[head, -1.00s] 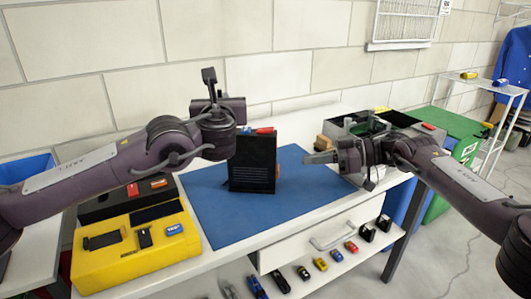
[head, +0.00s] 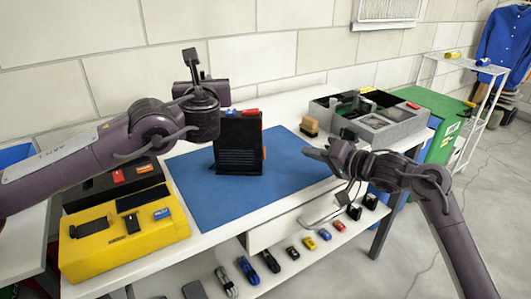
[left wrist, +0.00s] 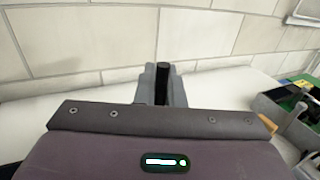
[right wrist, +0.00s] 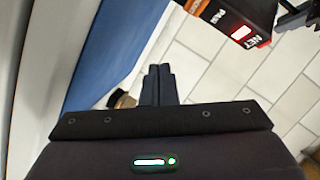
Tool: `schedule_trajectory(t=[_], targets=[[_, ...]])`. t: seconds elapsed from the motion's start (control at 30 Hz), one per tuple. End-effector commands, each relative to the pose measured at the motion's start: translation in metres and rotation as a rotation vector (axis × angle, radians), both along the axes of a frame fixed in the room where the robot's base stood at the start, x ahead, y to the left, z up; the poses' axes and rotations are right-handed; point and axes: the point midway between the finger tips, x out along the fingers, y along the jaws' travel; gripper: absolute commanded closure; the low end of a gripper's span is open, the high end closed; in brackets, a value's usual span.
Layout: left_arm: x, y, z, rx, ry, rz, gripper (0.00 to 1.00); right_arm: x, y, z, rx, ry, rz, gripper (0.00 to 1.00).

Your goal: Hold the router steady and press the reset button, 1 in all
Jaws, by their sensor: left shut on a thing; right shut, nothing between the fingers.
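The router (head: 238,148), a black upright box with red parts on top and an orange part on its right edge, stands on the blue mat (head: 215,205). I cannot make out the reset button.
A yellow case (head: 100,252) and a black case (head: 95,190) lie at the left. A grey divided tray (head: 400,127) and a small wooden-topped item (head: 310,125) stand at the back right. The mat's front is clear.

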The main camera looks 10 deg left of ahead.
Motion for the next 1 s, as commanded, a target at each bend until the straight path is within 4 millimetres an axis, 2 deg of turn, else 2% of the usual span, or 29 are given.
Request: schedule_trajectory(t=[0.1, 0.2, 0.57, 0.77, 1.0], targets=[[0.000, 0.000, 0.000, 0.000, 0.000, -0.001, 1.00, -0.002, -0.011, -0.004, -0.003, 0.031, -0.033, 1.00], [0.000, 0.000, 0.000, 0.000, 0.000, -0.001, 1.00, -0.002, -0.014, -0.005, -0.004, 0.039, -0.041, 1.00], [0.000, 0.000, 0.000, 0.000, 0.000, -0.001, 1.00, -0.002, -0.011, -0.005, -0.004, 0.037, -0.039, 1.00], [0.000, -0.001, 0.000, 0.000, 0.000, -0.001, 1.00, -0.004, 0.009, -0.005, -0.003, 0.036, -0.038, 1.00], [0.000, -0.001, 0.000, 0.000, 0.000, -0.001, 1.00, -0.007, 0.044, -0.005, -0.003, 0.036, -0.038, 1.00]])
